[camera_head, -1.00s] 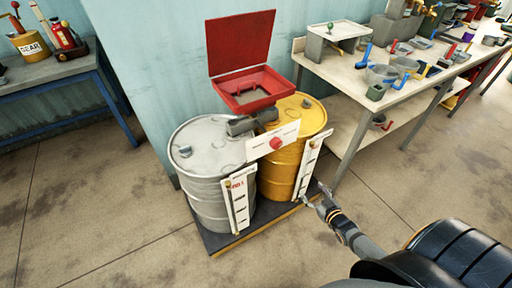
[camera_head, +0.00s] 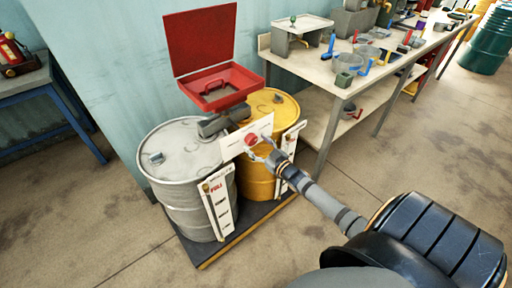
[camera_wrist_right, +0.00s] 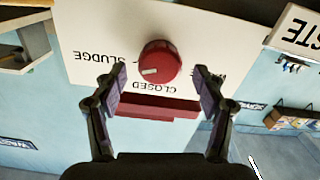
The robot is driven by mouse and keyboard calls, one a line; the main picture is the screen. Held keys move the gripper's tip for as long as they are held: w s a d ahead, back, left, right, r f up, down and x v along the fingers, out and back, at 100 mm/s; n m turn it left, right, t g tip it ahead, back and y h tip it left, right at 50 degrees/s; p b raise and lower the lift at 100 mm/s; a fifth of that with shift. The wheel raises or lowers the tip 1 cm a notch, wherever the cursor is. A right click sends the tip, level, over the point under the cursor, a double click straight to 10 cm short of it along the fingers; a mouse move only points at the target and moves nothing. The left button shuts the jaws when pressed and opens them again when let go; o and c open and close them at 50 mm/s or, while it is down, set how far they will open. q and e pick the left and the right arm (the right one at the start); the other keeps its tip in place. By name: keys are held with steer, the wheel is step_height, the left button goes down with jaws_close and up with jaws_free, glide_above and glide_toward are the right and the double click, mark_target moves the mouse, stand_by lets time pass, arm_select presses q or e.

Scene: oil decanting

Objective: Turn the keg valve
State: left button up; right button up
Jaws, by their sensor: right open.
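The red valve knob (camera_head: 251,139) sits on a white plate (camera_head: 232,147) in front of two drums. In the right wrist view the knob (camera_wrist_right: 160,61) is round, with a pale mark on its lower left, above the word CLOSED; SLUDGE is printed to its left. My right gripper (camera_head: 262,146) is at the plate. In the wrist view its fingers (camera_wrist_right: 160,82) are open, one on each side just below the knob, apart from it. The grey drum (camera_head: 188,165) and yellow drum (camera_head: 268,107) stand under a red funnel box (camera_head: 220,88) with a raised lid. My left gripper is out of view.
The drums stand on a dark pallet (camera_head: 222,252) with a yellow edge. White level gauges (camera_head: 217,208) hang on their fronts. A workbench (camera_head: 330,72) with tools is at the right, a blue-framed table (camera_head: 30,90) at the left. The floor in front is clear.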

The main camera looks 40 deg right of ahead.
steer(key=shift+w, duration=0.35)
steer(key=c, duration=1.2)
steer(key=shift+o, duration=0.2)
